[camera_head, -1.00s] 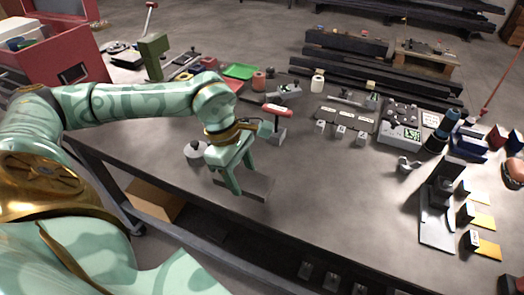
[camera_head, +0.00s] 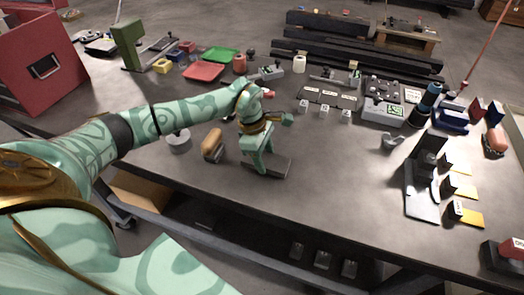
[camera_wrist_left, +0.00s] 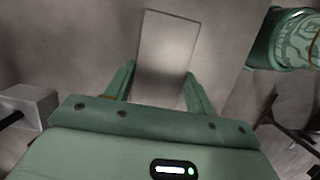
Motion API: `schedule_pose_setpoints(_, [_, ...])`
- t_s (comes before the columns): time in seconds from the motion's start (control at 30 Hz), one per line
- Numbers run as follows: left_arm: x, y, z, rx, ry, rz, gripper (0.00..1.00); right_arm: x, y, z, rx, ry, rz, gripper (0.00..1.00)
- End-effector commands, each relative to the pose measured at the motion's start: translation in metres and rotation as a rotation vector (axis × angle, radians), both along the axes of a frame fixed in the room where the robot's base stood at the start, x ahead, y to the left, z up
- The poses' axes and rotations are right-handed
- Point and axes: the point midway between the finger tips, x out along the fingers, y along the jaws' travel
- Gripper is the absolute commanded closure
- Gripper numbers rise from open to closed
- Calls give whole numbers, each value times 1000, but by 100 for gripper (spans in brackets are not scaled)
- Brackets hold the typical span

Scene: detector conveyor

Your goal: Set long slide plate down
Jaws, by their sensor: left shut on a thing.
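The long slide plate is a flat grey rectangle (camera_head: 278,166) low over the front middle of the dark table. My left gripper (camera_head: 262,164) points down and is shut on the plate, which sticks out to the right of the fingers. In the left wrist view, the plate (camera_wrist_left: 168,45) extends away from between the two green fingers (camera_wrist_left: 158,90). I cannot tell whether its underside touches the tabletop. My right gripper is not in view.
Small labelled blocks (camera_head: 325,110) and a grey control box (camera_head: 385,108) lie behind. A grey upright fixture (camera_head: 422,190) stands right. The tabletop between is clear.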

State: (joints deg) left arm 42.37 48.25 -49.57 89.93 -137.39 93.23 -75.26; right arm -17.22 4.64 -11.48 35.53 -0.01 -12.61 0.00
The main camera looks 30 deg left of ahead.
Motion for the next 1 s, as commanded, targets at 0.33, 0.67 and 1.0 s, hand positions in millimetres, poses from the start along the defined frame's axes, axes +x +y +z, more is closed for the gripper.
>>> schedule_pose_setpoints(0.33, [1,-1,-14,-2,-4,-1,100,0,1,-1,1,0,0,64])
schedule_pose_setpoints(0.67, [0,0,-18,0,0,-1,24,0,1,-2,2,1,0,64])
schedule_pose_setpoints(1.0, [-1,4,-1,1,-3,-1,24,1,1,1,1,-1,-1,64])
